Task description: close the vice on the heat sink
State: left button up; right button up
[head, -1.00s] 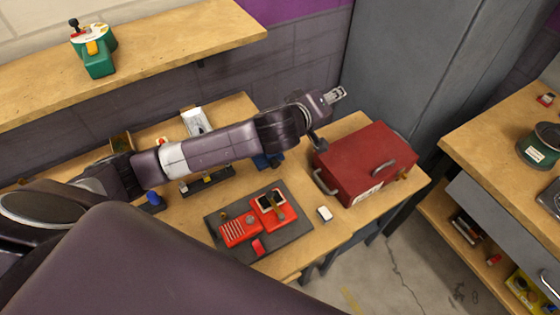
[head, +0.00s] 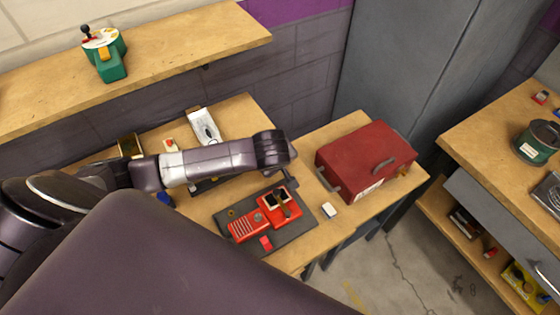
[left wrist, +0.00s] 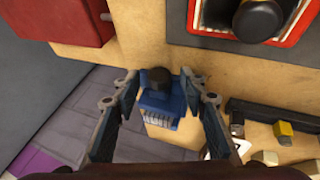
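In the left wrist view the blue vice (left wrist: 160,100) sits on the wooden bench with its dark round handle knob (left wrist: 155,79) facing the camera. A pale finned block, which looks like the heat sink (left wrist: 162,119), shows at the vice's lower edge; whether the jaws touch it cannot be told. My left gripper (left wrist: 158,76) is open and empty, its fingers on either side of the vice and knob, with no clear contact. In the head view my left arm hides the vice and the gripper. My right gripper is not in view.
A red toolbox (head: 365,157) stands right of the arm. A red device (head: 277,206) lies on a dark mat (head: 290,229), with a small white block (head: 329,210) beside it. A white tray (head: 204,126) lies behind the arm. A shelf (head: 180,50) runs above the bench.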

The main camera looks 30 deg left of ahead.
pick_arm(q)
jog(key=shift+w+f, duration=0.25)
jog(key=shift+f, duration=0.15)
jog(key=shift+c, duration=0.2)
